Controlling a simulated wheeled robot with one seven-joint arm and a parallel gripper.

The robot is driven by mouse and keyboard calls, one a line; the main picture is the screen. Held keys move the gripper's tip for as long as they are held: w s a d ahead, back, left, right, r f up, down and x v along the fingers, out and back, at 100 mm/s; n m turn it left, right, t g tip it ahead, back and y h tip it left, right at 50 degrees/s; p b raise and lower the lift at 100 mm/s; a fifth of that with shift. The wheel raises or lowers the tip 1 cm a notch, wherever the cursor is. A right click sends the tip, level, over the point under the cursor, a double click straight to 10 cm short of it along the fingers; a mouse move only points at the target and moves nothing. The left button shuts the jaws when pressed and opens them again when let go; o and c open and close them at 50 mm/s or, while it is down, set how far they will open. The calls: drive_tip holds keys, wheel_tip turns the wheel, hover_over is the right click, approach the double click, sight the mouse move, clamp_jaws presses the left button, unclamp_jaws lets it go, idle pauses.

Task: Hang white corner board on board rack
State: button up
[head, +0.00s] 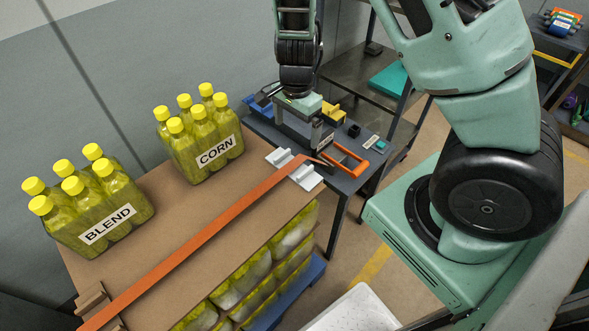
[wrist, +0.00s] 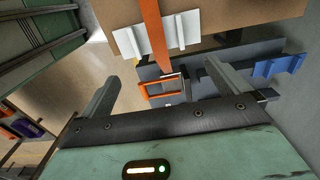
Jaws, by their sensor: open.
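The white corner board (head: 308,178) sits on the near right edge of the brown pallet top, with an orange strap (head: 215,218) crossing its middle. In the wrist view the white corner board (wrist: 186,28) shows ahead of the fingers, its two raised ribs on either side of the strap (wrist: 153,35). My gripper (head: 300,132) is open and empty over the dark bench, just beyond the board; in the wrist view its fingers (wrist: 160,72) are wide apart and do not touch the board. A blue board of similar shape (wrist: 280,65) is at the right. I cannot clearly make out the board rack.
An orange-handled frame (head: 350,162) lies on the dark bench (head: 368,182) close to the strap end. Bottle packs marked CORN (head: 205,148) and BLEND (head: 100,218) stand on the pallet top. A metal shelf (head: 345,75) is behind the bench.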

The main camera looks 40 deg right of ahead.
hover_over(296, 165)
wheel_tip(296, 165, down, 5)
drive_tip(key=shift+w+d+r+b, duration=0.1)
drive_tip(key=shift+b, duration=0.25)
drive_tip(key=shift+f+b, duration=0.35)
drive_tip(key=shift+f, duration=2.7)
drive_tip(key=c, duration=0.7)
